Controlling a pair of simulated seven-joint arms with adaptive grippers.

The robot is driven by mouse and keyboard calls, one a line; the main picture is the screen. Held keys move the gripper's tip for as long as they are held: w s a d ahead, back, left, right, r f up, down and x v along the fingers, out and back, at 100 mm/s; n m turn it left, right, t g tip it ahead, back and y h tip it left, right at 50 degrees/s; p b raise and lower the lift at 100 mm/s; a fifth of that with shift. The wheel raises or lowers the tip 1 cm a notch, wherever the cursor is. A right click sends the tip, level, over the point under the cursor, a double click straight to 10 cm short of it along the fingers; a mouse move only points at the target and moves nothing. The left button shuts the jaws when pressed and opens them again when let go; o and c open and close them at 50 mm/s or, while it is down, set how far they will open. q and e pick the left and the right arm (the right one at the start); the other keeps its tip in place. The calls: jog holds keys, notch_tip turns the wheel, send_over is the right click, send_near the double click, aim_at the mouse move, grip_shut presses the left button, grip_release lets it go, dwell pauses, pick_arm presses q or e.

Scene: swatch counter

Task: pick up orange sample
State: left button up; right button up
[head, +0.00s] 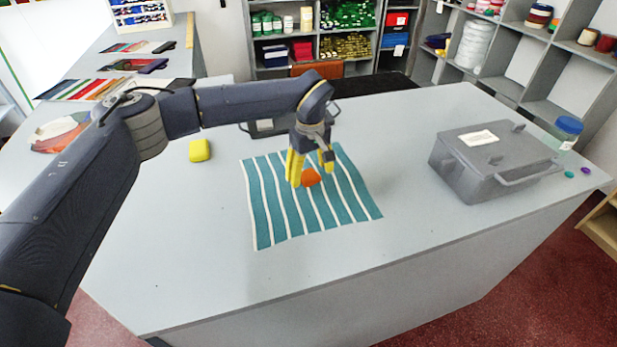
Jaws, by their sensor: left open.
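The orange sample (311,178) is a small rounded orange piece lying on a teal and white striped cloth (348,205) on the grey counter. My left gripper (311,177) has yellow fingers and points down over the cloth. It is open, with its fingertips on either side of the orange sample in this view. The left finger hides part of the sample's edge. I cannot tell whether the fingers touch it. My right gripper does not show.
A grey lidded box (490,160) with handles stands at the right, near a blue-lidded jar (567,132). A yellow block (200,150) sits left of the cloth. A dark-handled container (270,127) is partly hidden behind my left arm. The front of the counter is clear.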

pick_arm(q)
jog(key=shift+f, duration=0.8)
jog(key=shift+c, duration=0.2)
jog(key=c, duration=0.9)
